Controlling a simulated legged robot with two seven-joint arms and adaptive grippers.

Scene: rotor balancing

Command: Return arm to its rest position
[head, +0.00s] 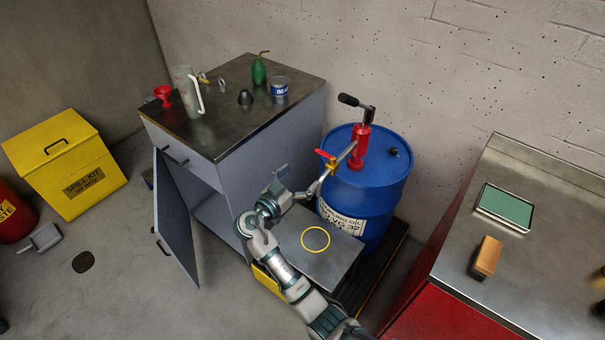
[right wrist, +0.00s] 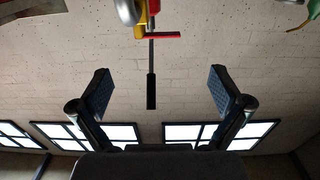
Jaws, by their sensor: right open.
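My right arm (head: 282,266) reaches up from the bottom of the head view. Its gripper (head: 301,184) is in the air beside the blue drum (head: 365,190), in front of the grey cabinet. In the right wrist view the two fingers of the gripper (right wrist: 163,95) are spread wide, with nothing between them. A red hand pump (head: 361,148) with a black handle stands on the drum. Its handle (right wrist: 151,92) shows upside down beyond the fingers. I cannot tell whether the gripper touches the pump's spout. My left gripper is not in view.
A steel shelf with a yellow ring (head: 315,239) lies below the gripper. The grey cabinet (head: 300,130) has an open door (head: 175,215); a jug (head: 186,90) and several items stand on top. A red-fronted bench (head: 540,235) is at right, a yellow spill kit (head: 65,160) at left.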

